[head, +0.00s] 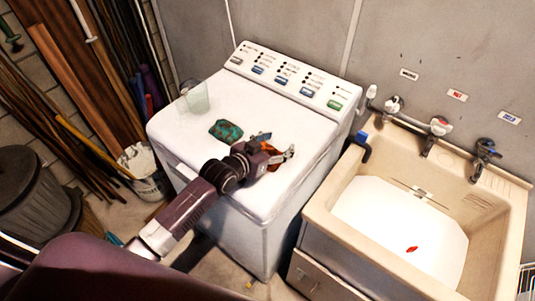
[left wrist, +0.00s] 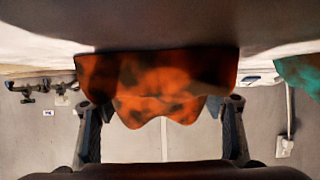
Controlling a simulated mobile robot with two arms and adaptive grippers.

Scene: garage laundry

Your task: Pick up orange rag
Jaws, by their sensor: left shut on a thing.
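The orange rag (head: 278,157), with dark stains, is at my left gripper (head: 274,149) over the right part of the white washing machine's top. In the left wrist view the rag (left wrist: 160,88) spreads across the space between the two fingers (left wrist: 161,115), with its lower edge hanging in folds. My left gripper is shut on the rag. From these views I cannot tell whether part of the rag still touches the machine top. My right gripper is in neither view.
A teal rag (head: 225,131) lies on the washing machine (head: 185,140), left of my gripper. A clear cup (head: 194,97) stands at its back left. A beige sink (head: 487,232) with a small red thing (head: 411,249) inside is at the right. A white bucket (head: 145,178) stands at left.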

